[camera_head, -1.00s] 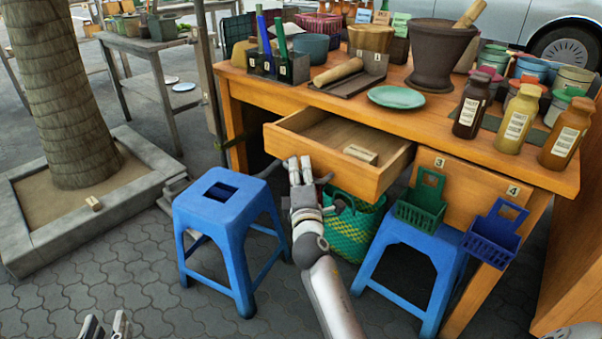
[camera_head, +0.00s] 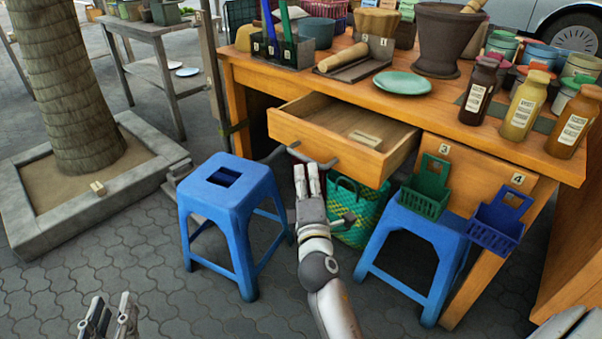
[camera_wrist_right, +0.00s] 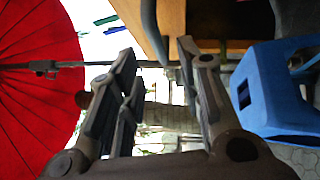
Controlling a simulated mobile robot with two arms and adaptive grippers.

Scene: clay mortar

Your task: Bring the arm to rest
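The wooden drawer (camera_head: 370,121) is pulled out of the desk, with a small labelled block (camera_head: 366,139) inside. My right gripper (camera_head: 307,168) is just below the drawer's front, by its grey handle (camera_head: 312,160); contact cannot be told.
A blue stool (camera_head: 222,195) stands left of my right arm, another blue stool (camera_head: 425,240) right of it. A green basket (camera_head: 355,212) sits under the drawer. The desk top (camera_head: 440,110) holds bottles, a plate and a mortar. Paving at front left is clear.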

